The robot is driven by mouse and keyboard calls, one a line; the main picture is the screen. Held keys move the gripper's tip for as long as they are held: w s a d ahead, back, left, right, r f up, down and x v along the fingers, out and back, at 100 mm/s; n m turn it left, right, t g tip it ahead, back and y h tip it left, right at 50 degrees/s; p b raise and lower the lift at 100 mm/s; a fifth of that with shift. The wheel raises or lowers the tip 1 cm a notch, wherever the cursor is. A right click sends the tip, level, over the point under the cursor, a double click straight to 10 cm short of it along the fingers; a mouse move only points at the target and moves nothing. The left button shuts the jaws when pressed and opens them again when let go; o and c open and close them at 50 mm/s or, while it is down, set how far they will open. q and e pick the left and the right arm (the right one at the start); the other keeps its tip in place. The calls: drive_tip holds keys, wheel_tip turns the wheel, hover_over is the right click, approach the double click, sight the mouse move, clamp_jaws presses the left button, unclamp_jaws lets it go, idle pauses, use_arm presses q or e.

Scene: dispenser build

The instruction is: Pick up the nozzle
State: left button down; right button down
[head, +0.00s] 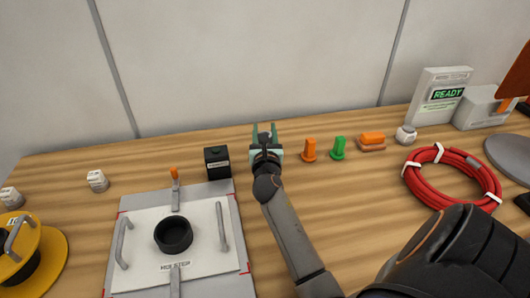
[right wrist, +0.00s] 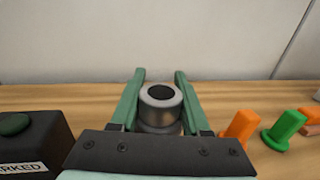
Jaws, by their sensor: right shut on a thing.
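A silver metal nozzle (right wrist: 161,104), a short upright cylinder with a dark round opening on top, stands between the two green fingers of my right gripper (right wrist: 160,85) in the right wrist view. The fingers are shut on it, one on each side. In the head view my right gripper (head: 264,129) is over the back middle of the table, and its own body mostly hides the nozzle there. Whether the nozzle's foot touches the table is hidden. My left gripper is not in view.
A black box (head: 217,162) stands just left of my right gripper. Orange (head: 309,150) and green (head: 338,148) flanged pieces stand to its right. A grey plate fixture (head: 140,215) lies front left, a red hose coil (head: 410,178) right. A wall closes the back.

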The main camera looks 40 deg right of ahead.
idle(0.3)
drive_tip(key=shift+r, duration=0.15)
drive_tip(key=shift+r, duration=0.15)
